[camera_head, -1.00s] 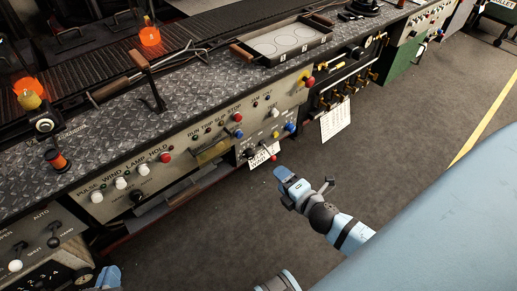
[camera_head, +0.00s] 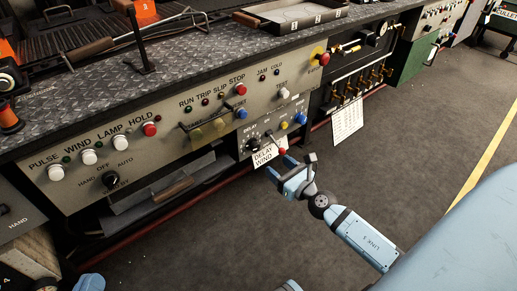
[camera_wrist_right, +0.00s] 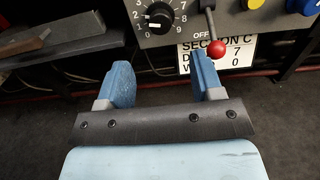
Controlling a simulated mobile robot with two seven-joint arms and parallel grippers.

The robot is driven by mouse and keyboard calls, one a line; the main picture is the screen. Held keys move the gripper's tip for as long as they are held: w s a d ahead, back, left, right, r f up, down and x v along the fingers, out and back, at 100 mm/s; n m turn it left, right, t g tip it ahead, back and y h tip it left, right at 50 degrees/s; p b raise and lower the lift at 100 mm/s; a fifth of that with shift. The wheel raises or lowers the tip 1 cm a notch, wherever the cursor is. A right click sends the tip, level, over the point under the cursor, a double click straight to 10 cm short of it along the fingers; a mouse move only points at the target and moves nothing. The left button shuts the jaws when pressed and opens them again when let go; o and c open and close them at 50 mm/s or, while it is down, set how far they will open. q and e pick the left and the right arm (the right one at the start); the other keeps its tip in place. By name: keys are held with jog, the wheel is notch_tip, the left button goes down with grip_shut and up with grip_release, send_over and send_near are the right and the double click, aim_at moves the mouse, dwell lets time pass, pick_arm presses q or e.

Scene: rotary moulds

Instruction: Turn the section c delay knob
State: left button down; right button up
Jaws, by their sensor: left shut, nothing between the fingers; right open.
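The section c delay knob (camera_head: 254,143) is a small black dial on the lower grey panel. In the right wrist view the dial (camera_wrist_right: 158,17), marked with white numbers, is at the top, beyond the gap between the fingers. My right gripper (camera_head: 282,170) is open and empty, in front of and below the panel, apart from the knob. Its blue fingers (camera_wrist_right: 160,72) show in the wrist view. The section c placard (camera_wrist_right: 241,50) hangs below the panel, partly behind the right finger. My left gripper (camera_head: 90,283) shows only as a blue piece at the bottom edge, shut and empty.
A red-ball lever (camera_wrist_right: 218,48) hangs just right of the knob, close to the right finger. Yellow (camera_head: 283,125) and blue (camera_head: 300,118) buttons are further right. A handle (camera_head: 213,130) sticks out at the upper left. Floor in front is clear.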

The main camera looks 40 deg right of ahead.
aim_at(257, 148)
jog(key=w, duration=1)
jog(key=shift+a, duration=0.4)
jog(key=c, duration=0.9)
